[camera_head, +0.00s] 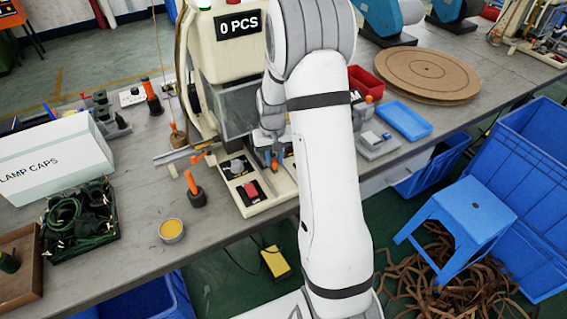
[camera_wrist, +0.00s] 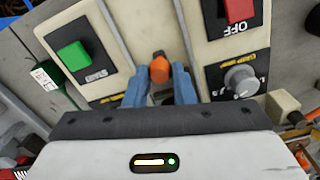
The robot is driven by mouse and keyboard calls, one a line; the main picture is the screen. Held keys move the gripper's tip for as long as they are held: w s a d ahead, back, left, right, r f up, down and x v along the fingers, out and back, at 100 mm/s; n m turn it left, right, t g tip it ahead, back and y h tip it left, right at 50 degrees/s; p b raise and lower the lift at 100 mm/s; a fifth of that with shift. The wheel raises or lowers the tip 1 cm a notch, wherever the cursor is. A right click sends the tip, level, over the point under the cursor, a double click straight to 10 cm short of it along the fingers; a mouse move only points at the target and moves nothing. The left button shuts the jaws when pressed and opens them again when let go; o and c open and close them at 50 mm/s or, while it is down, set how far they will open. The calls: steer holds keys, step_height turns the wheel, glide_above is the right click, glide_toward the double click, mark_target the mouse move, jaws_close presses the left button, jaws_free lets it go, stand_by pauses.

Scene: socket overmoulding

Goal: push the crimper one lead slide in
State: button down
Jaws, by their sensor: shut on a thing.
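The crimper (camera_head: 228,52) is a cream machine with a "0 PCS" display, standing on the bench. In the wrist view, an orange knob (camera_wrist: 159,69) on a dark stem sits in a gap between two cream panels; I take it for the lead slide's handle. My gripper (camera_wrist: 160,82) has its blue fingers on either side of the knob, shut on it. In the head view my gripper (camera_head: 274,160) is low at the crimper's front, partly hidden by my arm. How far in the slide sits cannot be told.
A green button (camera_wrist: 74,57) is left of the fingers; a red OFF button (camera_wrist: 239,9) and grey dial (camera_wrist: 241,80) are right. On the bench are an orange-topped tool (camera_head: 194,190), a yellow-filled tin (camera_head: 171,230), a lamp caps box (camera_head: 55,155) and a blue tray (camera_head: 404,120).

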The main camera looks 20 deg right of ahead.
steer(key=shift+w+r, duration=0.1)
steer(key=shift+w, duration=0.15)
steer(key=c, duration=1.2)
jaws_free()
step_height(320, 180, up, 8)
steer(key=shift+f, duration=0.15)
steer(key=s+a+r+t, duration=0.1)
steer(key=s+a+r, duration=0.1)
steer(key=s, duration=0.6)
steer(key=s+a+r+n+t, duration=0.1)
steer(key=s+a+r, duration=0.2)
steer(key=s+r, duration=0.2)
steer(key=s+a+r, duration=0.3)
steer(key=s+r, duration=0.1)
steer(key=s, duration=0.7)
steer(key=shift+s+a+r+n+t, duration=0.2)
steer(key=shift+s+n+t, duration=0.1)
steer(key=shift+t, duration=0.1)
